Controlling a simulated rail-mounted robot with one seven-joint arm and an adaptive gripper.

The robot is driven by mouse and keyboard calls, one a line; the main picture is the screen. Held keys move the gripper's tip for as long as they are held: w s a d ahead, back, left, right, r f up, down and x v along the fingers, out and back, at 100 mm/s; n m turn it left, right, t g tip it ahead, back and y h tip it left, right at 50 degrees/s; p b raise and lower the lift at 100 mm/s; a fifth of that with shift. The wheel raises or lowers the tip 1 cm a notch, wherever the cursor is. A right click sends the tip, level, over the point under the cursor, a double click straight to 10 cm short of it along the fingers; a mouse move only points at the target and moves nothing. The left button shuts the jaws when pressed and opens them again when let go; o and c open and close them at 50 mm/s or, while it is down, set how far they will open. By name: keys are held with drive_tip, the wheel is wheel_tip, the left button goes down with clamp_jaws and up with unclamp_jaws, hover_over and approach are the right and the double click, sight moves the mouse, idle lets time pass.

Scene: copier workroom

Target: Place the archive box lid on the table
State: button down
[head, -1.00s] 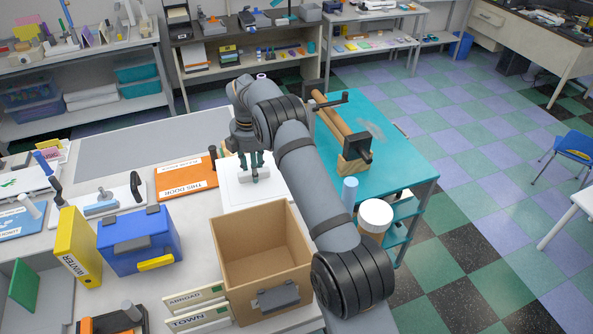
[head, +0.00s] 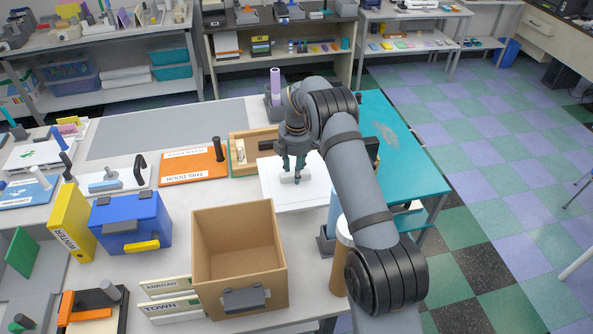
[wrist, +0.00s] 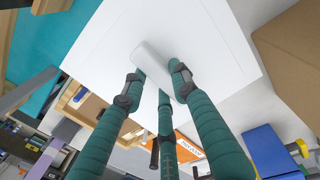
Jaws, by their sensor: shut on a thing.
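The archive box lid (head: 283,200) is a flat white panel with a pale handle in its middle. My gripper (head: 293,173) is shut on this handle. In the wrist view the teal fingers of my gripper (wrist: 160,80) close around the handle, and the lid (wrist: 205,40) looks level and fills the upper middle. The lid is over the right part of the pale table (head: 180,205), behind and right of the open brown archive box (head: 238,283). I cannot tell whether its underside touches the table.
An orange sign (head: 195,172) and a wooden tray (head: 240,152) lie left of the lid. A blue box (head: 120,235) and a yellow binder (head: 72,220) stand at left. A teal surface (head: 410,160) is at right. A grey mat area (head: 150,130) behind is bare.

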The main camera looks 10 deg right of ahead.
drive_tip(key=shift+f+b, duration=3.15)
drive_tip(key=shift+f, duration=0.9)
drive_tip(key=shift+w+p, duration=0.15)
drive_tip(key=shift+p, duration=0.45)
drive_tip(key=shift+w+d+f+g, duration=0.15)
drive_tip(key=shift+f+g, duration=0.15)
drive_tip(key=shift+g, duration=0.3)
drive_tip(key=shift+f+b, duration=0.35)
drive_tip(key=shift+f, duration=0.2)
drive_tip(key=c, duration=1.3)
unclamp_jaws()
drive_tip(key=shift+c, duration=0.2)
drive_tip(key=shift+o, duration=0.4)
drive_tip(key=shift+o, duration=1.4)
drive_tip(key=shift+r, duration=0.1)
